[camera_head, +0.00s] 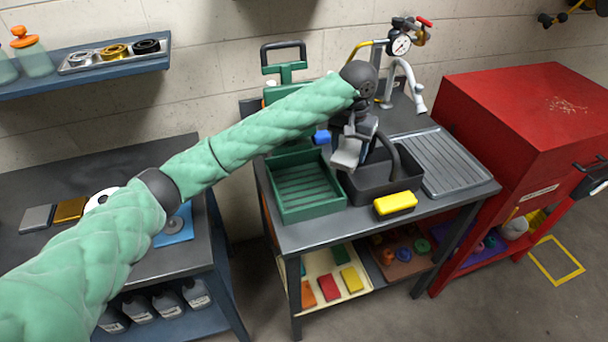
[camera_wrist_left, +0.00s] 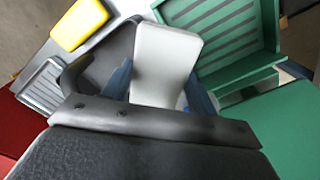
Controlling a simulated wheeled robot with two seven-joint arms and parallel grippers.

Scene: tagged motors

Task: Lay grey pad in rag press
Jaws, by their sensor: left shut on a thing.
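The grey pad (camera_head: 346,153) is a pale rounded slab between the fingers of my left gripper (camera_head: 352,140). In the left wrist view the pad (camera_wrist_left: 165,60) sits between the two blue fingers, above the dark caddy and beside the green tray. A green slatted tray (camera_head: 303,190) lies left of the caddy on the bench. A green upright part with a black handle (camera_head: 284,62) stands behind it; this looks like the rag press, partly hidden by my arm. I cannot tell whether tray and upright are one piece. My right gripper is not in view.
A black caddy (camera_head: 408,190) with a tall handle is under the gripper, with a yellow sponge (camera_head: 395,203) at its front edge. A grey ribbed tray (camera_head: 450,165) lies to the right. A gauge (camera_head: 400,45) with pipes stands behind. A red cabinet (camera_head: 530,120) is at the right.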

